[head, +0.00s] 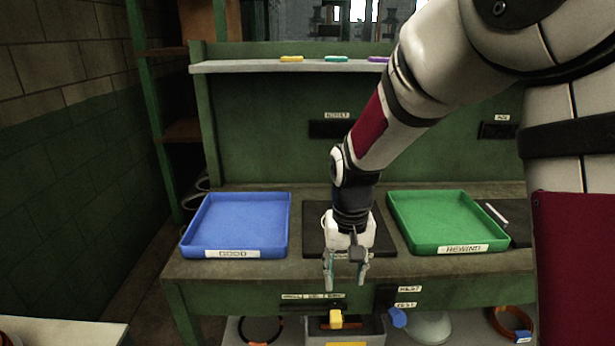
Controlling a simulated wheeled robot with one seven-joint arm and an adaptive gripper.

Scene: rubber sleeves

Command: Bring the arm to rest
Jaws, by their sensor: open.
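My gripper (345,277) hangs pointing down at the front edge of the workbench (320,268). Its two fingers are apart and nothing shows between them. My arm reaches in from the upper right and hides part of the bench's back panel. Behind the gripper a dark mat (316,240) lies on the bench, partly hidden by it. A blue tray (285,225) labelled GOOD stands left of the gripper. A green tray (395,205) labelled REWIND stands to the right. Both trays look empty, and the gripper is apart from them.
A shelf (230,67) above the bench holds small yellow (291,58), teal (335,58) and purple (377,59) items. Below the bench front are a yellow piece (336,319), a blue piece (398,317) and a grey bin (372,329). A brick wall (65,150) stands at left.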

